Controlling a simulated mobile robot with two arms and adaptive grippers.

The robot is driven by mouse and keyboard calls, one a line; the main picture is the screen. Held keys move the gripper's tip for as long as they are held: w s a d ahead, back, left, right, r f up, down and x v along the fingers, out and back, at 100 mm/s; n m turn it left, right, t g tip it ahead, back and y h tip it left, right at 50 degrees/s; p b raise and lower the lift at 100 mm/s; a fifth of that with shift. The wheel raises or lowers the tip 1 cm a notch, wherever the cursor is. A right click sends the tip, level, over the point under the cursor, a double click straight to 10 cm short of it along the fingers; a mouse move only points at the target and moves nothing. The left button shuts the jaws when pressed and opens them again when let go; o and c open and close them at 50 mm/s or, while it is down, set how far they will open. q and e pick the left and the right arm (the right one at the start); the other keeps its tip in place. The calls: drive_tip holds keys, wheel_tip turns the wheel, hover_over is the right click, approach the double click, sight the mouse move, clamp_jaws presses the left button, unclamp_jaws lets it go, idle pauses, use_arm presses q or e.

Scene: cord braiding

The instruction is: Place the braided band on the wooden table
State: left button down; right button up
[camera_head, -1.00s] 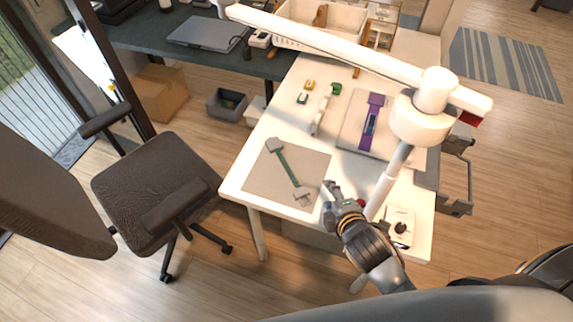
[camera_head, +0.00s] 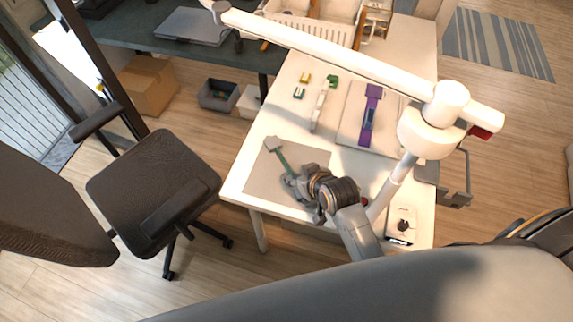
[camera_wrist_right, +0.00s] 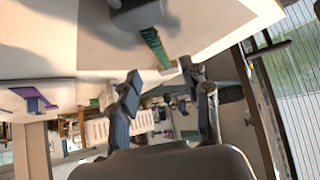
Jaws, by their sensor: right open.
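A green band (camera_head: 283,159) with grey end pieces lies on a grey-beige mat (camera_head: 262,178) on the pale table (camera_head: 285,115). My right gripper (camera_head: 293,184) is over the band's near end and hides that end in the head view. In the right wrist view the open fingers (camera_wrist_right: 168,103) stand apart, with the green band (camera_wrist_right: 155,46) and a grey end piece (camera_wrist_right: 138,14) beyond them. Nothing shows held between them. A purple band with a blue middle (camera_head: 371,112) lies on a light board farther back. My left gripper is out of view.
A white lamp arm (camera_head: 330,58) crosses above the table, its post rising beside my right arm. Small yellow and green pieces (camera_head: 303,84) and a pale bar (camera_head: 319,108) lie behind the mat. An office chair (camera_head: 150,185) stands left of the table.

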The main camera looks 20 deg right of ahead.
sight(287, 166)
drive_tip(key=shift+w+a+f, duration=0.1)
drive_tip(key=shift+w+f, duration=0.35)
drive_tip(key=shift+w, duration=0.05)
drive_tip(key=shift+w+f, duration=0.25)
drive_tip(key=shift+w+a+f, duration=0.1)
drive_tip(key=shift+w+f, duration=0.15)
drive_tip(key=shift+w, duration=0.3)
drive_tip(key=p+x, duration=0.1)
drive_tip(key=x, duration=0.2)
drive_tip(key=shift+w, duration=0.25)
drive_tip(key=shift+w+a+f, duration=0.1)
drive_tip(key=shift+w+f, duration=0.05)
drive_tip(key=shift+f, duration=0.05)
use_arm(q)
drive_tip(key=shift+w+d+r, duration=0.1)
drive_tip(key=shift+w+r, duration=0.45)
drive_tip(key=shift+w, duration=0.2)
use_arm(e)
clamp_jaws()
